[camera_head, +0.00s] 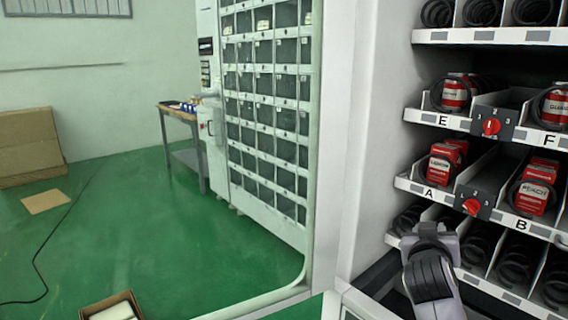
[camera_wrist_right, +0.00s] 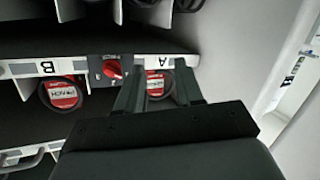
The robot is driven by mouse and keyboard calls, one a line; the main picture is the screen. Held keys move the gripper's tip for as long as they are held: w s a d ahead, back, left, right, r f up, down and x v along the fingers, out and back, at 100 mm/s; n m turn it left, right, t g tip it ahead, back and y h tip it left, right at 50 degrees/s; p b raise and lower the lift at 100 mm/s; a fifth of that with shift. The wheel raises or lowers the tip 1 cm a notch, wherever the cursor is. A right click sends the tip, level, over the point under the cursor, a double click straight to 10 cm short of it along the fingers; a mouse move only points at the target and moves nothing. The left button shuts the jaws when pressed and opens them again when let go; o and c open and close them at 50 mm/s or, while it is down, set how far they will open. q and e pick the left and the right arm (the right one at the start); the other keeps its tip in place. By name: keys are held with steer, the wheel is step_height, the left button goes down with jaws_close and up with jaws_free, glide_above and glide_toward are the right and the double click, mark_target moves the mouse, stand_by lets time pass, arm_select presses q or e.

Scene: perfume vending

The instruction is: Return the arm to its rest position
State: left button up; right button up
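My right arm (camera_head: 432,275) reaches up at the lower right in the head view, in front of the shelves of a vending machine; its fingers cannot be made out there. In the right wrist view my right gripper (camera_wrist_right: 158,75) has its two dark fingers apart at the shelf edge by label A. A red product (camera_wrist_right: 155,85) shows between and beyond the fingers, in lane A; I see no grip on it. A second red product (camera_wrist_right: 62,93) sits behind a coil in lane B. My left gripper is not in view.
The machine's shelves carry red packs (camera_head: 441,165) in lane A, red packs (camera_head: 533,192) in lane B and cans (camera_head: 454,95) in lane E. A white frame (camera_head: 345,150) borders the shelves on the left. A locker cabinet (camera_head: 265,110) and open green floor (camera_head: 150,240) lie beyond.

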steer(key=s+a+f+n+g+y+p, duration=0.1)
steer(key=s+a+f+n+y, duration=0.15)
steer(key=s+f, duration=0.4)
steer(key=s+a+f+n+y+p, duration=0.2)
steer(key=s+f+y, duration=0.15)
steer(key=f, duration=0.65)
steer(key=s+a+f+g+y+p, duration=0.1)
steer(key=s+f, duration=0.3)
steer(key=s, duration=0.6)
steer(key=s+a+f+g+y+p, duration=0.1)
steer(key=s+a+f, duration=0.3)
steer(key=s, duration=0.7)
steer(key=shift+f+y+p, duration=0.45)
steer(key=shift+y+p, duration=0.05)
steer(key=shift+y, duration=0.3)
steer(key=shift+a, duration=0.15)
